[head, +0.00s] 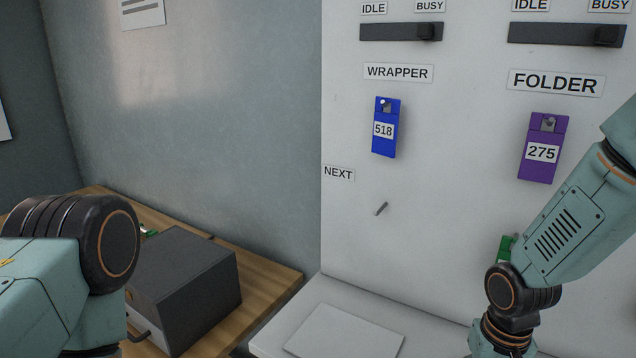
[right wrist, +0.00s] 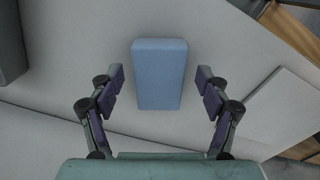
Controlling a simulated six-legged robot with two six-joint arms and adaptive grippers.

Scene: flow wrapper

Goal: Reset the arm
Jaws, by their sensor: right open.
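My right arm comes in from the right in the head view and runs down in front of the white board (head: 450,215). Its gripper is below that frame. In the right wrist view my right gripper (right wrist: 159,80) is open, with its two fingers wide apart. A light blue block (right wrist: 159,95) shows in the gap between the fingers, and neither finger touches it. I cannot tell how far it is from the gripper. My left arm shows at the lower left of the head view; its gripper is out of frame.
A blue tag 518 (head: 384,145) hangs under WRAPPER, a purple tag 275 (head: 535,168) under FOLDER. My right arm partly hides a green tag (head: 505,246). The peg (head: 381,209) near NEXT is bare. A dark box (head: 185,290) sits on a wooden table (head: 275,285).

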